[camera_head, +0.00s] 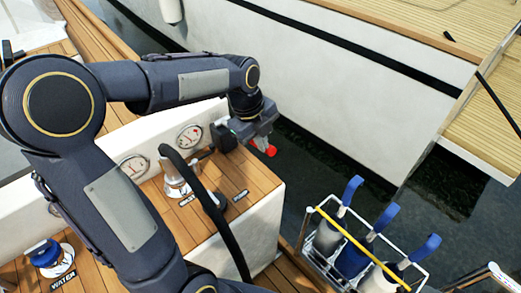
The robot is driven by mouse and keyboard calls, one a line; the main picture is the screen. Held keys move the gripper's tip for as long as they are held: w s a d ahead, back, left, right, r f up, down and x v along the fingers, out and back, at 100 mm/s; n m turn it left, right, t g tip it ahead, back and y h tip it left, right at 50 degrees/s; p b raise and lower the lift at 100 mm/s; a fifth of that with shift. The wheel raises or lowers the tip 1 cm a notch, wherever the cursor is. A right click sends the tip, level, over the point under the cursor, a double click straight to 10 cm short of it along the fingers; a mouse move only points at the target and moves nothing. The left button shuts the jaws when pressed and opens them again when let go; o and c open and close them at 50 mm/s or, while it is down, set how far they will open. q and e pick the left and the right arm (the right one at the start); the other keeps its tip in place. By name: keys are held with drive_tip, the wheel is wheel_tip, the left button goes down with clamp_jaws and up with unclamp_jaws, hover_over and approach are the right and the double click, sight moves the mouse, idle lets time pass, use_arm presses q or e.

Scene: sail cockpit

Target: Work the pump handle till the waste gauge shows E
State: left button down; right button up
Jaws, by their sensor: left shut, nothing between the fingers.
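My left arm reaches across from the left, and my left gripper (262,146) is shut and empty beyond the far corner of the cockpit locker. Small red parts show at its tip; I cannot tell whether they are its fingers or a knob behind them. The white-faced gauge (189,136) nearest the gripper has a red mark, but its reading is too small to tell. A second gauge (133,166) sits left of it. I cannot clearly make out the pump handle. My right gripper is not in view.
A blue-capped deck fitting (43,252) sits by a WATER label (63,281). Dark water (330,155) and a white hull (350,85) lie beyond.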

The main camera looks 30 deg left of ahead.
use_arm(q)
drive_tip(key=shift+v, duration=1)
drive_tip(key=shift+d, duration=0.2)
